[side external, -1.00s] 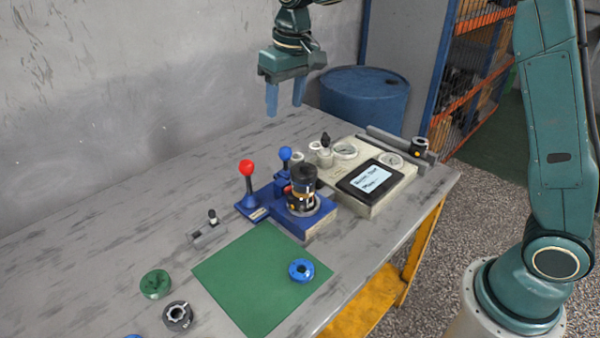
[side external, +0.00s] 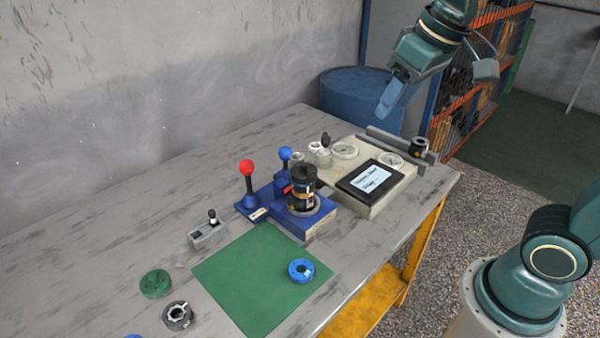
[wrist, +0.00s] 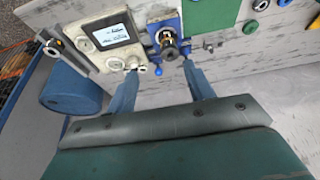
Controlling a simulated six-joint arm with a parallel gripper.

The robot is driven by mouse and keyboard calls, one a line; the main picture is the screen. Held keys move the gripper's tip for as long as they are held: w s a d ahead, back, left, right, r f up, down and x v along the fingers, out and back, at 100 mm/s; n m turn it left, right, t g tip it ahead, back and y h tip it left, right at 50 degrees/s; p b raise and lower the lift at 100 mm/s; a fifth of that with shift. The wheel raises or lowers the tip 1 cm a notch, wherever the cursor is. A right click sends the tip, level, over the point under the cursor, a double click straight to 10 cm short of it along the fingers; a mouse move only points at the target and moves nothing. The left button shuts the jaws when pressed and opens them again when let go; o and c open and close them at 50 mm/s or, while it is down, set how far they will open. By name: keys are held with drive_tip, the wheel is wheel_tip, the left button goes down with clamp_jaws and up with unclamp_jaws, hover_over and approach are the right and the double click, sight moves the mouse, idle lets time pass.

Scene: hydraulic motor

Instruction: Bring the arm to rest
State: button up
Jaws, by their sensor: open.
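My gripper (side external: 390,97) is open and empty, high above the back right of the table, near the gauge unit. In the wrist view its two blue fingers (wrist: 160,85) stand apart with nothing held between them. The black motor (side external: 303,188) stands upright in the blue fixture (side external: 318,221) on the table; it also shows in the wrist view (wrist: 168,42). No part of the gripper touches the motor or the table.
The cream gauge unit (side external: 365,205) with a screen sits right of the fixture. A green mat (side external: 240,280) carries a blue ring (side external: 301,270). A green ring (side external: 156,283) and a grey ring (side external: 177,315) lie left. A blue barrel (side external: 345,92) stands behind the table.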

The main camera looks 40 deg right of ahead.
drive_tip(key=s+d+f+t, duration=0.1)
drive_tip(key=s+f, duration=0.3)
drive_tip(key=s, duration=0.6)
drive_tip(key=shift+s+f, duration=0.25)
drive_tip(key=shift+s, duration=0.1)
drive_tip(key=shift+d, duration=0.1)
idle(0.4)
